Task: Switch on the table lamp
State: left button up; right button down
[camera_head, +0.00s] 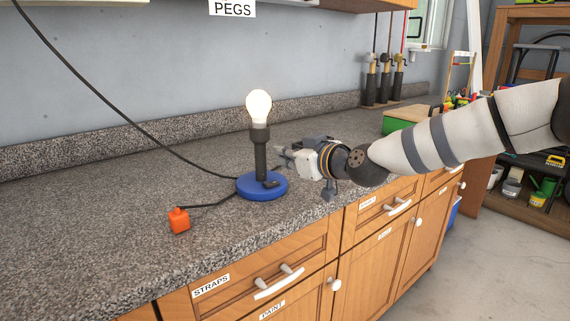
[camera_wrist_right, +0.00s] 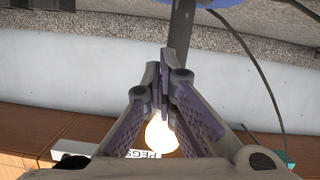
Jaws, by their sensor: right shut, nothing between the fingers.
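The table lamp (camera_head: 260,155) stands upright on the granite counter, with a round blue base, a dark stem and a bare bulb (camera_head: 259,106). The bulb glows pale yellow, and it also glows in the right wrist view (camera_wrist_right: 161,136), which sees the lamp upside down. A small dark part (camera_head: 270,183) sits on top of the base. A cable runs from the lamp to a small orange block (camera_head: 179,220) on the counter. My right gripper (camera_head: 283,155) is shut and empty, just right of the stem; I cannot tell whether it touches. My left gripper is out of view.
A dark cable hangs across the wall down to the lamp. A green box (camera_head: 397,125) with a wooden top stands farther right on the counter. Drawers with handles line the front. The counter's left part is clear.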

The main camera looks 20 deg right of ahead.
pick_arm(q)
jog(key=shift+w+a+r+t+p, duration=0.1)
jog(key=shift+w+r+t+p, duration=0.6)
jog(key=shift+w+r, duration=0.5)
pick_arm(e)
jog(key=v, duration=0.8)
jog(key=shift+s+d+f, duration=0.15)
jog(key=shift+s+d, duration=0.1)
jog(key=shift+s, duration=0.15)
jog(key=s+a+f+m+g, duration=0.1)
jog(key=s+a+f+g, duration=0.15)
jog(key=s+f, duration=0.5)
jog(key=s+a+f+m+g+h, duration=0.1)
jog(key=s+f+g, duration=0.25)
jog(key=f, duration=0.75)
jog(key=s+a+f+m+g, duration=0.1)
jog(key=s+a+f+g, duration=0.1)
jog(key=s+f, duration=0.65)
jog(key=s+d+f+m+g+h, duration=0.1)
jog(key=s+f+g, duration=0.3)
jog(key=s, duration=1)
jog(key=s+d+f+m+g+h, duration=0.1)
jog(key=s+f, duration=0.6)
jog(key=s, duration=0.7)
jog(key=d+g+h, duration=0.1)
jog(key=d+g, duration=0.1)
jog(key=g, duration=0.1)
jog(key=shift+d+m+h, duration=0.2)
jog(key=shift+m+h, duration=0.1)
jog(key=shift+h, duration=0.1)
